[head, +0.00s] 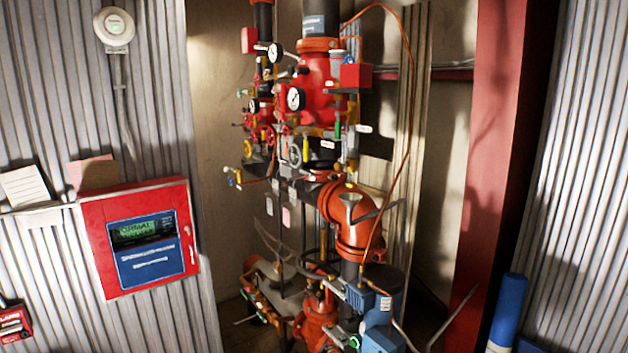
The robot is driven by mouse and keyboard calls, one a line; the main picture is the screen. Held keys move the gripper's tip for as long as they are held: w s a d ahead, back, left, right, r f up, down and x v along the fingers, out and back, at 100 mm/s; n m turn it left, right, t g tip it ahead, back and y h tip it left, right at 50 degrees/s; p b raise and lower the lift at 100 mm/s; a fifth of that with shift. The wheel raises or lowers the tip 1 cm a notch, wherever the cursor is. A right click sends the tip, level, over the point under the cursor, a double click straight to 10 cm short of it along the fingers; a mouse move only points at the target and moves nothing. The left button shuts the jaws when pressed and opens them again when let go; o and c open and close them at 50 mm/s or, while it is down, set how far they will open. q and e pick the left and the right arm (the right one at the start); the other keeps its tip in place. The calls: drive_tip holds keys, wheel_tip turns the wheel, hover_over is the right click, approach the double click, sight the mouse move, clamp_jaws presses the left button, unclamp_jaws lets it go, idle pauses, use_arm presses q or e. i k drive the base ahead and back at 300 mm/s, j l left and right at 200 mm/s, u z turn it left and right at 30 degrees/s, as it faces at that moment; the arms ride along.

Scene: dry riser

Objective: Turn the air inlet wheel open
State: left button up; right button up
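The dry riser assembly stands in a recess in the middle of the head view, with red valve bodies (318,92) and orange pipe elbows (355,212). Several wheels show on it. Small red handwheels (268,134) sit at its upper left, and a small grey wheel (295,156) sits at mid height. A larger dark wheel (312,264) is lower down. I cannot tell from this view which is the air inlet wheel, or how far any wheel is turned. Neither of my grippers is in view.
A red alarm panel (141,236) with a green display hangs on the corrugated wall at left. A red steel column (498,150) stands right of the piping, and a blue cylinder (508,310) at lower right. Gauges, thin pipes and a copper line crowd the riser.

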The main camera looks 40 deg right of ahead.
sight(256, 81)
drive_tip(key=z, duration=0.35)
drive_tip(key=i+z, duration=0.4)
drive_tip(key=i, duration=0.15)
drive_tip(key=i+j+z, duration=0.35)
drive_tip(key=i, duration=0.15)
drive_tip(key=l, duration=0.1)
